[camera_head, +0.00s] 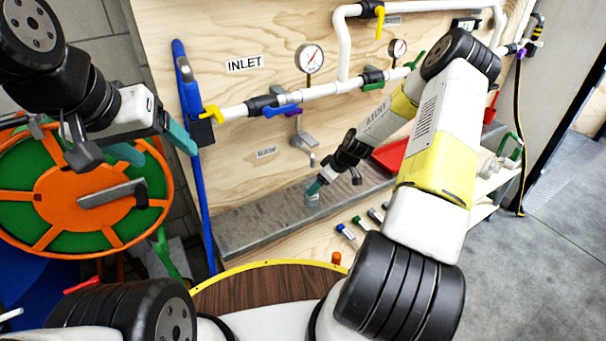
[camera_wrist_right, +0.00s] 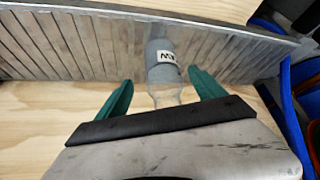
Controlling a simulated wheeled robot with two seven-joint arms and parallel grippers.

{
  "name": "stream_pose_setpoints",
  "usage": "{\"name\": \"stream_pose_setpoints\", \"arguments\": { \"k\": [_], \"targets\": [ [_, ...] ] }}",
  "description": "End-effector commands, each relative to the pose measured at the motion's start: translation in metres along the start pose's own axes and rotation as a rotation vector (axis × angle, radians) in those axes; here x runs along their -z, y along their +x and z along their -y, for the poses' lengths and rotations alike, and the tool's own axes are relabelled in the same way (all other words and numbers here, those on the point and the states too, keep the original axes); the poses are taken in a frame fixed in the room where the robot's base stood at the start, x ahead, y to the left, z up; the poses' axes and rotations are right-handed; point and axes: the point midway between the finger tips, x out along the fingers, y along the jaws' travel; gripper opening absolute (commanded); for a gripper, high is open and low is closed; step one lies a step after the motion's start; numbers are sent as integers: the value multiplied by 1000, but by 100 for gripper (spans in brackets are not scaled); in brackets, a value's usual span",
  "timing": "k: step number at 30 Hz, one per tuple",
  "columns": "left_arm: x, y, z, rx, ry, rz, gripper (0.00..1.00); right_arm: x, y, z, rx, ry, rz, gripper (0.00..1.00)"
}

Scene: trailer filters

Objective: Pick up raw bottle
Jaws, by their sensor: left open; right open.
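The raw bottle (camera_wrist_right: 161,70) is clear with a greyish body and a white label reading RAW, upside down in the right wrist view. It stands at the metal trough under the pipes; in the head view only a small part of it (camera_head: 313,200) shows below my right gripper. My right gripper (camera_wrist_right: 160,79) is open, its two teal fingers on either side of the bottle's neck end, with gaps on both sides. It also shows in the head view (camera_head: 317,185). My left gripper (camera_head: 160,148) is open and empty at the left, before the hose reel.
The grey metal trough (camera_head: 250,228) runs along the plywood wall. Pipes with gauges and coloured valves (camera_head: 284,110) hang above. Several small capped vials (camera_head: 346,232) and a red bin (camera_head: 390,155) are near my right arm. An orange and green reel (camera_head: 60,200) stands left.

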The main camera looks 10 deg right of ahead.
Motion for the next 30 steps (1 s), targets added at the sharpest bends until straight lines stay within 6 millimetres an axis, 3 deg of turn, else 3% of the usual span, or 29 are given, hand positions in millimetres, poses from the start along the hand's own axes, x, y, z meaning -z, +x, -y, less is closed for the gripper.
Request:
{"name": "stream_pose_setpoints", "arguments": {
  "k": [13,23,30],
  "targets": [
    [0,0,0,0,0,0,74,-3,60,5,1,0,2,79],
    [0,0,0,0,0,0,74,-3,68,4,0,0,2,79],
    [0,0,0,0,0,0,74,-3,68,4,0,0,2,36]
  ]
}}
